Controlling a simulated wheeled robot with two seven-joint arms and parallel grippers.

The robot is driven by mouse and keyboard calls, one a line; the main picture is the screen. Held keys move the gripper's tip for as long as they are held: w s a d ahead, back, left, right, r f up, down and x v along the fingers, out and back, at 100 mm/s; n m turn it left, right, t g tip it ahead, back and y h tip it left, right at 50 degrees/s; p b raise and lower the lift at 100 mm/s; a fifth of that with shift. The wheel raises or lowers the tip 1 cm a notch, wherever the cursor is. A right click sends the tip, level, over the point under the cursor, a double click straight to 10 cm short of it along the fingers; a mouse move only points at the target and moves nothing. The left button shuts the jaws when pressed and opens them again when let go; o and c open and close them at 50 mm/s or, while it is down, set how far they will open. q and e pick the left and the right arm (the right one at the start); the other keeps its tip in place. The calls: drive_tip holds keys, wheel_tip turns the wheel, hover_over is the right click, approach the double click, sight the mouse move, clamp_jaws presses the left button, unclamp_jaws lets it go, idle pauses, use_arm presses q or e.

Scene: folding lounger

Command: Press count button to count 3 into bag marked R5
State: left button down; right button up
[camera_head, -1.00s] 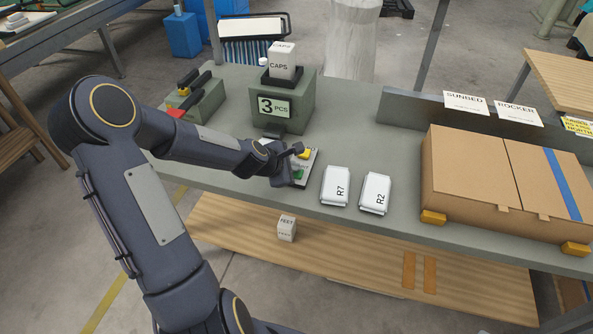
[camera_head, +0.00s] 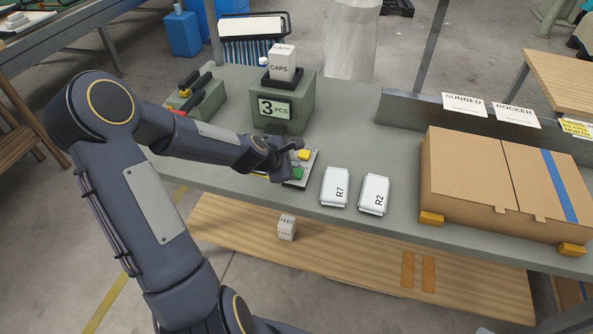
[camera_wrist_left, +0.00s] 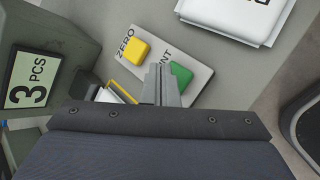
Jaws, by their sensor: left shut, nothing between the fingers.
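The button plate (camera_head: 309,163) on the bench has a yellow button (camera_head: 304,154) and a green button (camera_head: 297,173). In the left wrist view the yellow button (camera_wrist_left: 137,50) is marked ZERO; the green button (camera_wrist_left: 181,77) has a label ending in NT, partly covered. My left gripper (camera_head: 289,157) is shut and empty over the plate. Its fingertips (camera_wrist_left: 163,72) appear between the buttons, close to the green one; contact cannot be told. The green counter (camera_head: 296,100) reads 3 PCS. Bags R7 (camera_head: 335,187) and R2 (camera_head: 375,193) lie right of the plate. No R5 marking is visible.
A white CAPS box (camera_head: 283,66) sits on the counter. A partly hidden white and yellow thing (camera_wrist_left: 113,94) lies beside the fingers. A large cardboard box (camera_head: 470,180) fills the bench's right side. A FEET box (camera_head: 287,228) stands on the lower shelf.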

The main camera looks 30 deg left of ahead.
use_arm(q)
drive_tip(key=shift+r+p, duration=1.45)
drive_tip(key=shift+r, duration=0.8)
